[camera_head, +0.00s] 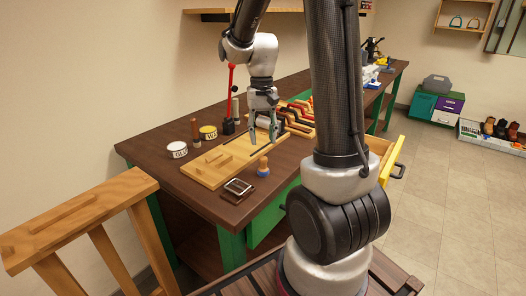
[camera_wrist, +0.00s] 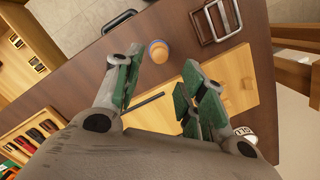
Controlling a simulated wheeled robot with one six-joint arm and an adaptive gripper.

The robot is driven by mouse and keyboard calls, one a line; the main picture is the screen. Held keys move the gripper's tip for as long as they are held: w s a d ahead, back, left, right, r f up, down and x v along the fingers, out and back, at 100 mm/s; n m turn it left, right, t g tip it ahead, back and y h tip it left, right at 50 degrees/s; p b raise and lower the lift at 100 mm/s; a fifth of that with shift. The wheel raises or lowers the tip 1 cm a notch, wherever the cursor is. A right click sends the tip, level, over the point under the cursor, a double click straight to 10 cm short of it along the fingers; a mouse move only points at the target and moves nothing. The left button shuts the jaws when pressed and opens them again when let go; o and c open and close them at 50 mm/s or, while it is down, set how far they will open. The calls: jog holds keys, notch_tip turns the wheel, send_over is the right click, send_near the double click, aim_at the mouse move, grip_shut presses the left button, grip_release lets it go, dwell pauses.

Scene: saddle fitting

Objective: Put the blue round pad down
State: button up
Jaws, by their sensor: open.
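The blue round pad (camera_head: 263,171) stands on the dark brown bench top, just off the near right edge of the wooden board (camera_head: 205,174). It has a blue round base and a tan, knob-like top. In the wrist view the pad (camera_wrist: 158,52) shows beyond the gap between my fingers, nearer the left finger. My gripper (camera_head: 262,138) is open and empty, above the board and apart from the pad. Its green-padded fingers are spread wide in the wrist view (camera_wrist: 160,80).
A metal buckle (camera_head: 238,187) lies near the bench's front edge, close to the pad. A white glue tin (camera_head: 177,150), a yellow tin (camera_head: 208,132) and a red-handled tool (camera_head: 231,80) stand behind the board. An open drawer (camera_head: 382,158) juts from the bench front.

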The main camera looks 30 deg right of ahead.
jog(key=s+a+r+n+t, duration=0.1)
jog(key=s+r+n+t, duration=0.1)
jog(key=s+r, duration=0.4)
jog(key=s+a+r+n+t, duration=0.2)
jog(key=s+r, duration=0.4)
jog(key=s, duration=0.5)
jog(key=shift+s+a+n+t+h, duration=0.3)
jog(key=shift+n+t, duration=0.2)
jog(key=shift+t, duration=0.4)
